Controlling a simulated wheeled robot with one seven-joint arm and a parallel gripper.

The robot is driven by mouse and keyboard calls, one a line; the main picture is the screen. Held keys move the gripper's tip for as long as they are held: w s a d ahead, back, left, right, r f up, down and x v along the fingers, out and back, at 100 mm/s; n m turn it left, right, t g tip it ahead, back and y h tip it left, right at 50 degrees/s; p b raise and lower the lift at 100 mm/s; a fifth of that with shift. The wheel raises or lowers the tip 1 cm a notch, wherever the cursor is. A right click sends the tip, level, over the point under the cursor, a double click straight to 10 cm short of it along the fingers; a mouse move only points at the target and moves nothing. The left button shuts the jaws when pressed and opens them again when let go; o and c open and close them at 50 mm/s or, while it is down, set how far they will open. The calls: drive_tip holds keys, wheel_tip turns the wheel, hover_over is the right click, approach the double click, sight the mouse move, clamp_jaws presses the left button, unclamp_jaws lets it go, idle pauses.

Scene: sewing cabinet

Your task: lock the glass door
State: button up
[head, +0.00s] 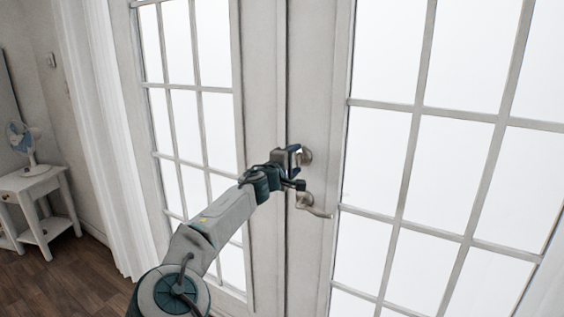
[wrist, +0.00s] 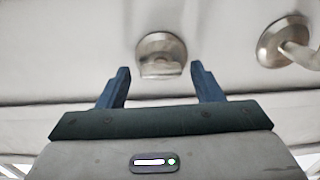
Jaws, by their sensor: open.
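The white-framed glass double door (head: 322,90) stands in front of me, and its two leaves look closed. A round metal lock with a thumb-turn (wrist: 161,55) is on the right leaf; it also shows in the head view (head: 306,156), partly behind my gripper. My gripper (wrist: 161,84) is open, with one blue finger on each side of the lock in the wrist view. I cannot tell whether the fingers touch it. In the head view my gripper (head: 297,167) is at the door's middle stile. The lever handle (head: 312,206) is just below the lock; its round base (wrist: 284,42) shows at the right in the wrist view.
A white side table (head: 38,186) with a small fan (head: 27,146) stands at the far left. A white curtain (head: 100,140) hangs left of the door, and another edge of curtain (head: 540,285) shows at the lower right. The wooden floor (head: 70,275) at the left is clear.

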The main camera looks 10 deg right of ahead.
drive_tip(key=b+v, duration=0.1)
drive_tip(key=v, duration=1.2)
drive_tip(key=shift+s+a, duration=0.25)
drive_tip(key=shift+s, duration=0.05)
drive_tip(key=s+d+f+m+g+p, duration=0.1)
drive_tip(key=s+d+f+m+g, duration=0.2)
drive_tip(key=d, duration=0.4)
drive_tip(key=d+f+m+g+p, duration=0.1)
drive_tip(key=d+f+g, duration=0.1)
drive_tip(key=d+f, duration=0.35)
drive_tip(key=s+d+f+m+g+y+p, duration=0.3)
drive_tip(key=s+d+f+m+g+y, duration=0.15)
drive_tip(key=s+d+f, duration=0.35)
drive_tip(key=s+a+r+y+p, duration=0.2)
drive_tip(key=s+a+r, duration=0.2)
drive_tip(key=s, duration=0.4)
drive_tip(key=s+a+r+m+g+y+p, duration=0.1)
drive_tip(key=s+a+r, duration=0.3)
drive_tip(key=s, duration=0.5)
drive_tip(key=s+a+r+m+y+p, duration=0.1)
drive_tip(key=s+a+r+y+p, duration=0.3)
drive_tip(key=s, duration=0.5)
drive_tip(key=a, duration=0.2)
drive_tip(key=shift+s+a+r, duration=0.15)
drive_tip(key=shift+a+r, duration=0.1)
